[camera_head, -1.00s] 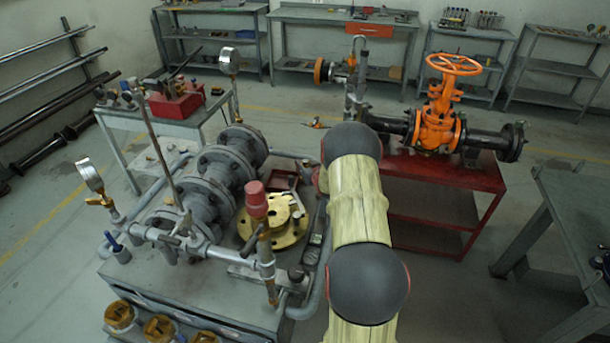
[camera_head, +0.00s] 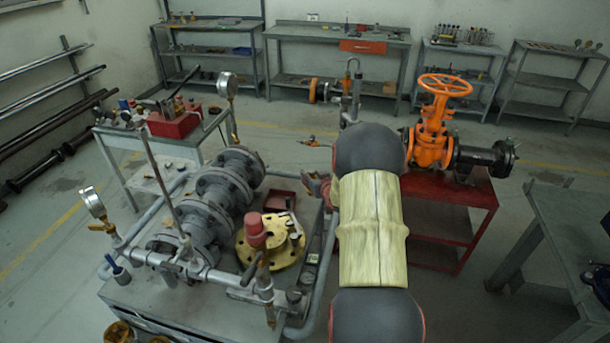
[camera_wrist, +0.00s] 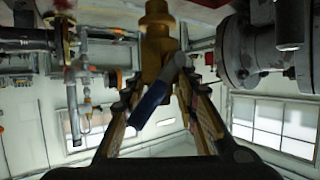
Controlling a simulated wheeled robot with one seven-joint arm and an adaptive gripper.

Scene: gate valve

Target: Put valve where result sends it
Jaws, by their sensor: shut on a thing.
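A brass valve (camera_wrist: 157,45) with a blue lever handle (camera_wrist: 150,107) is in the wrist view. My gripper (camera_wrist: 160,78) is shut on it, with one finger on each side. A grey test rig with flanges (camera_head: 222,185) stands on the left bench. It carries a pressure gauge (camera_head: 92,203) at the left and another gauge (camera_head: 227,85) at the back. Both dials are too small to read. A flange (camera_wrist: 245,55) and pipework (camera_wrist: 85,70) show near the held valve in the wrist view.
A large orange gate valve (camera_head: 432,130) sits on a red stand (camera_head: 450,205) right of my arm. A yellow flange disc (camera_head: 272,250) lies on the rig bench. Brass pieces (camera_head: 118,332) show at the lower left edge. A grey table (camera_head: 570,220) stands at right. Open floor lies between.

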